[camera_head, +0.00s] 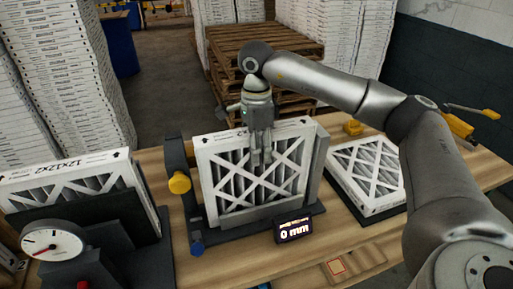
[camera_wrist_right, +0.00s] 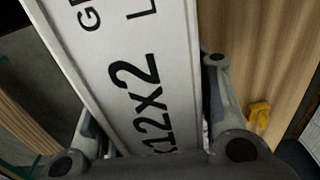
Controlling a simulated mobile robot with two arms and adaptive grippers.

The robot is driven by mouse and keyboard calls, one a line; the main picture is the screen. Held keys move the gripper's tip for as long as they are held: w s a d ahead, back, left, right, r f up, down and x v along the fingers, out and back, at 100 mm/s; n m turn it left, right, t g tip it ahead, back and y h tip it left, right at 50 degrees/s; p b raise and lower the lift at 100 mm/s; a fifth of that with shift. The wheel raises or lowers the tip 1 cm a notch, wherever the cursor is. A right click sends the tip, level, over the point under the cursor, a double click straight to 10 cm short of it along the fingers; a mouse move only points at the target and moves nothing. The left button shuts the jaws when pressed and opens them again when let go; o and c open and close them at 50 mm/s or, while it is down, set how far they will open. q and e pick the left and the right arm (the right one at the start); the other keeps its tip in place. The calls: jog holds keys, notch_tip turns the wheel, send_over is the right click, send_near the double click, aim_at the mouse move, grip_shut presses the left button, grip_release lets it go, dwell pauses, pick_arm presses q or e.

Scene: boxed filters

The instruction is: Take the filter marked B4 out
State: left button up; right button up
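A white-framed pleated filter (camera_head: 222,191) stands upright in a dark fixture (camera_head: 181,212) at the middle of the bench. My right gripper (camera_head: 261,158) points down over its top edge, with fingers reaching down at the frame. In the right wrist view, the filter's white edge (camera_wrist_right: 150,85), printed "12x2", runs between the fingers of the right gripper (camera_wrist_right: 152,110). I cannot tell whether they press on it. Another filter (camera_head: 75,181), printed "12x12x2", stands at the left. A third filter (camera_head: 368,172) lies at the right. No B4 mark is readable. My left gripper is out of view.
A dial gauge (camera_head: 52,244) stands at the front left. A small display (camera_head: 293,230) reading "0 mm" is in front of the fixture. A yellow knob (camera_head: 179,183) sticks out of the fixture's left side. Wooden pallets (camera_head: 230,45) and stacked boxes stand behind the bench.

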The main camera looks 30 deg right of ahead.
dwell(0.3)
jog(key=shift+r+p, duration=2.3)
jog(key=shift+r, duration=1.25)
jog(key=o, duration=0.6)
jog(key=shift+c, duration=0.2)
notch_tip(320, 180, up, 12)
jog(key=shift+f, duration=0.1)
